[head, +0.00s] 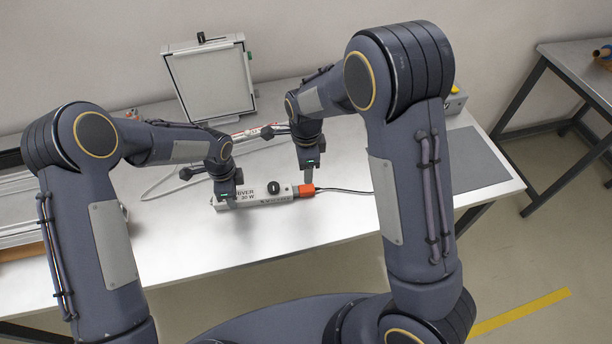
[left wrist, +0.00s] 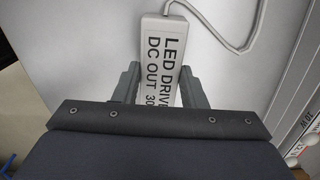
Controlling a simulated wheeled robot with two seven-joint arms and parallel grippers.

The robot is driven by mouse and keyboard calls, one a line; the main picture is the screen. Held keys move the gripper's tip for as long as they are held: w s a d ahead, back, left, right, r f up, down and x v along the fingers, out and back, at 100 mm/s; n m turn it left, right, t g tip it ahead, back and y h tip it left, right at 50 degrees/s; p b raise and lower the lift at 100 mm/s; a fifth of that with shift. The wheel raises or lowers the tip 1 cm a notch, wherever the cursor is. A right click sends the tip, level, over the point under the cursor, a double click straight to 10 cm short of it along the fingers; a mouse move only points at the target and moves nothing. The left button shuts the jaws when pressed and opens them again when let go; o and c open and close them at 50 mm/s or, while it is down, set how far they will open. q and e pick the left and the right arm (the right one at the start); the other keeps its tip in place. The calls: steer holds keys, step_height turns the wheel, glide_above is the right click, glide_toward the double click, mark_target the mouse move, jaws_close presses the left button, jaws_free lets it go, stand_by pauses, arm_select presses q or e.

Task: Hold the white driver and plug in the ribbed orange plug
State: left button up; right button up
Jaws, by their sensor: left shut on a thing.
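The white driver (head: 254,203), a long box with black lettering and a black knob-like part on top, lies on the bench. My left gripper (head: 227,200) is shut on its left part. In the left wrist view the driver (left wrist: 166,45) lies between the fingers of my left gripper (left wrist: 156,84). The orange plug (head: 306,190) is at the driver's right end, with a black cable running right from it. I cannot tell whether it is seated. Its ribs are too small to see. My right gripper (head: 309,179) is right at the plug, its fingertips close together; its grip is unclear.
A white-framed lightbox panel (head: 211,84) stands at the back of the bench (head: 345,215). A grey mat (head: 474,160) lies at the right end. A pale cable (left wrist: 208,22) leaves the driver's other end. The bench front is clear.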

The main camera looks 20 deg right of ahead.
steer(key=shift+r, duration=1.4)
arm_select(q)
steer(key=o, duration=1.2)
